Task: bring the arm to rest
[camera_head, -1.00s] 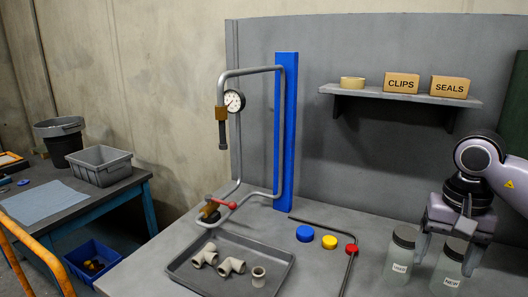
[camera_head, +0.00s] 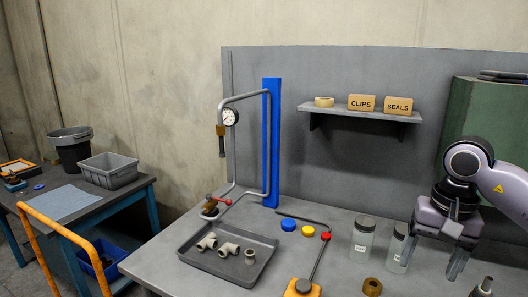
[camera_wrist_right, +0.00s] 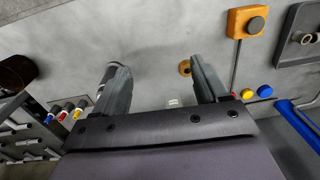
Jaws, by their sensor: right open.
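My right gripper (camera_head: 440,262) is above the right part of the grey bench, to the right of two lidded jars. It points down, its two fingers apart, with nothing between them. In the right wrist view its open fingers (camera_wrist_right: 160,85) show with bare bench between them and a small brass ring (camera_wrist_right: 184,68) near one finger. The left jar (camera_head: 362,240) and the right jar (camera_head: 398,250) stand upright with dark lids. My left gripper is not in view.
Blue, yellow and red caps are mid-bench. An orange box (camera_head: 302,288) and the brass ring (camera_head: 372,287) lie at the front. A shelf (camera_head: 360,113) holds boxes.

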